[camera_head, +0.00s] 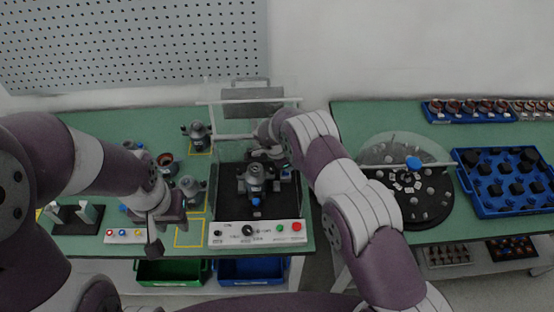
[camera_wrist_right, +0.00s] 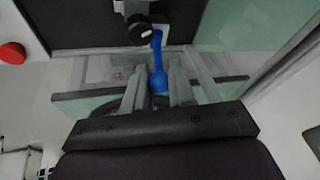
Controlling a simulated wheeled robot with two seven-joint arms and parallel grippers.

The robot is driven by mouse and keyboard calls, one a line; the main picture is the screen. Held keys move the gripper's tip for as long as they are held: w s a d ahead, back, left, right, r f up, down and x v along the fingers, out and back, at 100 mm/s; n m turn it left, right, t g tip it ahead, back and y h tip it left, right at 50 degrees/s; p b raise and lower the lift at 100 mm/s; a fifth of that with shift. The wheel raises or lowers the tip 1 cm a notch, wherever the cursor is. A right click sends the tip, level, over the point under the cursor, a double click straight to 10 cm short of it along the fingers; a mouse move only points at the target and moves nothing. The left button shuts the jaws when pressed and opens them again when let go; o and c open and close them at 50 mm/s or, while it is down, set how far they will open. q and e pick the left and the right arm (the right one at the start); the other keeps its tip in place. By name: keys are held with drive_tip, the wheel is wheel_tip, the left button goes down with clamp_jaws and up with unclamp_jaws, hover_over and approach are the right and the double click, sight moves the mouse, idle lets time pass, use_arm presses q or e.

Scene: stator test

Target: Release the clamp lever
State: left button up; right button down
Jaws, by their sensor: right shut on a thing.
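The clamp lever (camera_wrist_right: 158,62) is a blue bar with a round knob in the right wrist view. The knob sits between the fingertips of my right gripper (camera_wrist_right: 158,84), which is shut on it. In the head view my right gripper (camera_head: 268,154) is over the back of the test fixture (camera_head: 228,205) and partly hidden by my own arm. A grey motor part (camera_head: 255,182) stands inside the fixture on its black floor. My left gripper (camera_head: 158,228) hangs near the left bench's front, left of the fixture. Its finger gap is unclear.
The fixture has clear panels and a front control panel (camera_head: 256,234) with a red button. Several grey motor parts (camera_head: 198,134) stand left of it. A round dark turntable (camera_head: 425,205) with a clear cover and a blue tray (camera_head: 466,172) are on the right bench.

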drive_tip(key=shift+w+f+g+b, duration=0.2)
drive_tip(key=shift+w+g+b, duration=0.25)
drive_tip(key=shift+g+b, duration=0.45)
drive_tip(key=shift+w+r+b, duration=0.1)
drive_tip(key=shift+r+b, duration=0.05)
drive_tip(key=shift+b, duration=0.35)
drive_tip(key=shift+r, duration=0.1)
drive_tip(key=c, duration=1)
unclamp_jaws()
drive_tip(key=shift+w+d, duration=0.1)
